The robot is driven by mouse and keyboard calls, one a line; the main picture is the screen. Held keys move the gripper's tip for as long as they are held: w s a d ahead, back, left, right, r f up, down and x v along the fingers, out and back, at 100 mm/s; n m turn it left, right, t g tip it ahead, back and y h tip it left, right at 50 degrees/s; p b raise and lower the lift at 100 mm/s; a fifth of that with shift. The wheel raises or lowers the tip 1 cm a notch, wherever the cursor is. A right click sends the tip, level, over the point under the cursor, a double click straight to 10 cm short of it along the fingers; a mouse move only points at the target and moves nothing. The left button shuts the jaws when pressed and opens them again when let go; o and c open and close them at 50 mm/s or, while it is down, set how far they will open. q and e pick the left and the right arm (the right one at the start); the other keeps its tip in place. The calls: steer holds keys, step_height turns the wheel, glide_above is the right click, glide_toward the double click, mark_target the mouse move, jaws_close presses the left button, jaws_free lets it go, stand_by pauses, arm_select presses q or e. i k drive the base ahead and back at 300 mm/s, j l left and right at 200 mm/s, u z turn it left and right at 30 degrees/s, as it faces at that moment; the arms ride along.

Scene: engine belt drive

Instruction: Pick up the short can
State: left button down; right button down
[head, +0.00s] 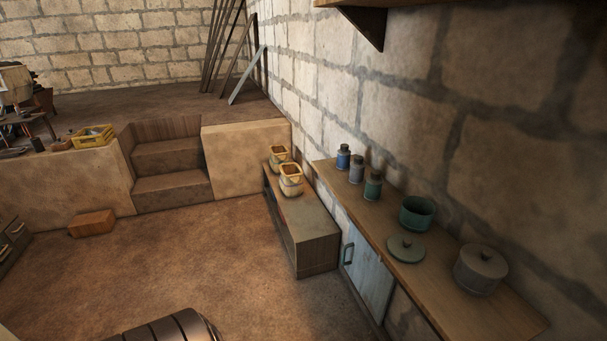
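Several small lidded containers stand on the wooden counter (447,290) at the right, along the stone wall. A blue one (343,157) is farthest, then a grey one (356,170), then a green one (373,187). Nearer are an open green pot (417,213), a flat green lid (406,249) lying in front of it, and a wide, low grey pot with its lid on (480,269). I cannot tell for sure which of these is the short can. Neither of my grippers is in view.
A low cabinet (314,232) with two tan pots (291,180) stands beyond the counter. A brick-like block (92,223) lies on the floor near the steps (170,160). A yellow crate (93,137) sits on the raised ledge. The middle floor is clear.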

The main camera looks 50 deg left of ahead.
mark_target(373, 187)
steer(key=u, duration=1)
steer(key=i+j+z, duration=0.15)
steer(key=i+z, duration=0.2)
steer(key=i+j+z, duration=0.2)
steer(key=i+z, duration=0.15)
steer(key=i, duration=0.1)
